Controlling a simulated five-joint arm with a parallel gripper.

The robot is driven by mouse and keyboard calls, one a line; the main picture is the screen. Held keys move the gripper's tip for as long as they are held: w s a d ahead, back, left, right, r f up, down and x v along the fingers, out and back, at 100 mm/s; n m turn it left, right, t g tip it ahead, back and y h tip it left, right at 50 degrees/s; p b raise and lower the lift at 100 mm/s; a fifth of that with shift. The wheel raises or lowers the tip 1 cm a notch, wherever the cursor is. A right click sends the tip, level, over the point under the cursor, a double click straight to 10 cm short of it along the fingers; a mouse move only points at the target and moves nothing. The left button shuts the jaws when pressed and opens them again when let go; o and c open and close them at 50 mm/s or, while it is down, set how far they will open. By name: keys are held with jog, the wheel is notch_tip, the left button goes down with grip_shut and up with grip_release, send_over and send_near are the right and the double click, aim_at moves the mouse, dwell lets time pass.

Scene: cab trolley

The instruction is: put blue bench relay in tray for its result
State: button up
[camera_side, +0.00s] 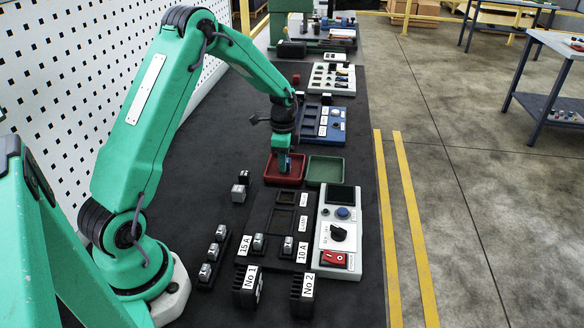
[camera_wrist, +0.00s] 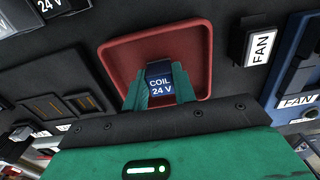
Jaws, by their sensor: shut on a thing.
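In the side view my gripper (camera_side: 284,156) points down at the red tray (camera_side: 270,178), and the blue relay (camera_side: 284,166) shows small between the fingers. The relay lies within the red tray's outline in both views; I cannot tell whether it touches the tray floor. The red tray also shows in the wrist view (camera_wrist: 190,45). A green tray (camera_side: 325,170) stands just right of it.
A white tester (camera_side: 326,246) with a screen, dial and red switch stands in front of the trays. Beside it is a dark socket board (camera_side: 270,225) with relays. Loose relays (camera_side: 239,190) stand to the left. A blue panel (camera_side: 335,135) lies behind the trays.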

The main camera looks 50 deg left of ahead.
jog(key=o, duration=1)
jog(key=shift+o, duration=0.2)
jog(key=shift+r, duration=0.1)
notch_tip(320, 180, up, 12)
jog(key=shift+d+r, duration=0.1)
jog(key=shift+r, duration=0.1)
